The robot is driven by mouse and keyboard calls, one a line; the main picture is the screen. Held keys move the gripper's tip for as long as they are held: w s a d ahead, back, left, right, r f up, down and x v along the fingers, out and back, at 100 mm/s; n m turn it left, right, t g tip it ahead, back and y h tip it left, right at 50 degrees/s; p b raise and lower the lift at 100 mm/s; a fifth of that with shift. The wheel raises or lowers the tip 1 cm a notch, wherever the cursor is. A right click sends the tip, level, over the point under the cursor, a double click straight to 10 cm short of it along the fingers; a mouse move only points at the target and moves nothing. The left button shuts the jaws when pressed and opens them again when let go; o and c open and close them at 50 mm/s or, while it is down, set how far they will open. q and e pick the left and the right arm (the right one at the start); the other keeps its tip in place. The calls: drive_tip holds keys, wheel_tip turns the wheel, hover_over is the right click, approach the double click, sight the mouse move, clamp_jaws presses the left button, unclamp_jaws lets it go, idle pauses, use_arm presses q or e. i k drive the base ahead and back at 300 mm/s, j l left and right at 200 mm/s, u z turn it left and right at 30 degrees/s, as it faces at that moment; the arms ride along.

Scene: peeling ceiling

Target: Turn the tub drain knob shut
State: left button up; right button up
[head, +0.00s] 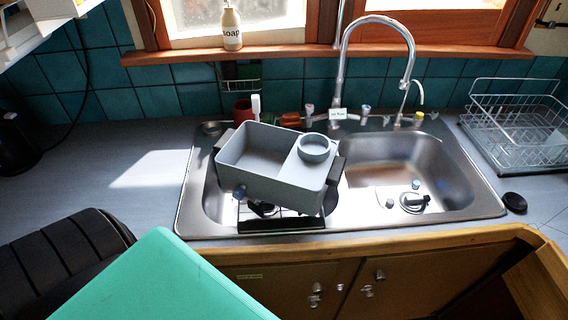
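The grey tub (262,183) sits tilted over the left sink basin. It has dark handles at its ends, an open compartment on the left and a round cup (314,148) on its right part. A small blue-grey round piece (239,193) shows at the tub's lower front left and looks like the drain knob. I cannot tell how it is turned. Neither of my grippers shows in the head view.
The steel sink's right basin (390,165) holds small loose parts. A tall faucet (341,75) rises behind the tub. A wire dish rack (520,120) stands at right. A green flat panel (160,285) and a dark ribbed object (65,255) fill the lower left. Left counter is mostly clear.

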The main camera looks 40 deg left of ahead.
sight(239, 193)
drive_tip(key=u, duration=1.5)
